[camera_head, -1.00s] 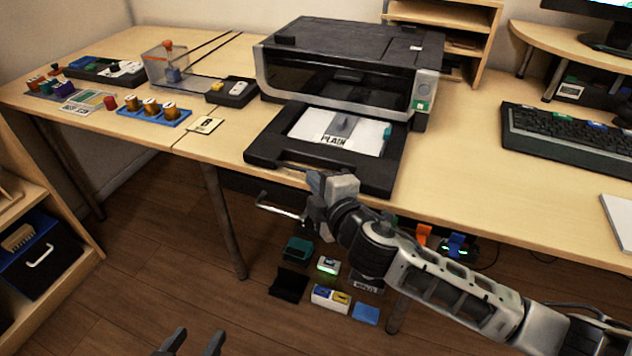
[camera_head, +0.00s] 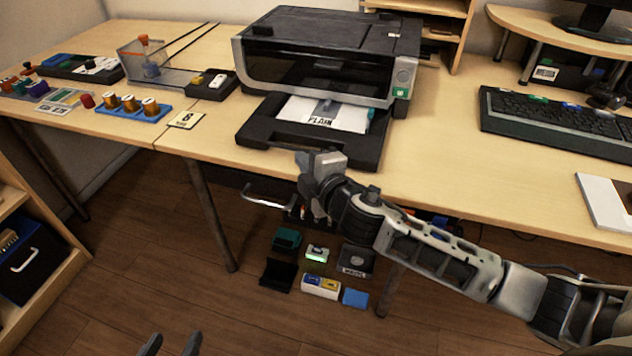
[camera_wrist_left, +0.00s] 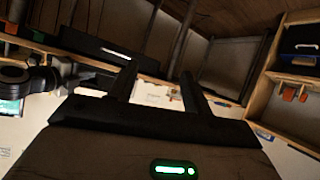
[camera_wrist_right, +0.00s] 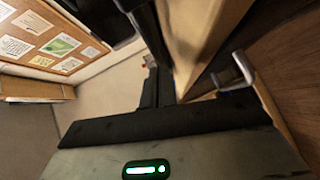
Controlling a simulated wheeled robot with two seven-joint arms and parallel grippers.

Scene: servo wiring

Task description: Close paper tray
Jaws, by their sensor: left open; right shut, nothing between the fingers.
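The paper tray (camera_head: 262,128) is black and sticks out of the front of the printer (camera_head: 310,75). It holds white paper (camera_head: 340,113) marked PLAIN, whose rear part is hidden under the printer. My right gripper (camera_head: 318,160) is shut and empty at the tray's front edge and appears to touch it. Its closed fingers (camera_wrist_right: 157,88) also show in the right wrist view. My left gripper (camera_head: 172,344) is open and empty, low over the floor at the bottom of the head view. Its spread fingers (camera_wrist_left: 160,90) show in the left wrist view.
A drawer handle (camera_head: 265,200) sits under the desk edge. Left of the printer are a card (camera_head: 187,120), a blue spool rack (camera_head: 135,110) and a black box (camera_head: 212,85). A keyboard (camera_head: 560,125) lies at the right. Several small boxes are on the floor below.

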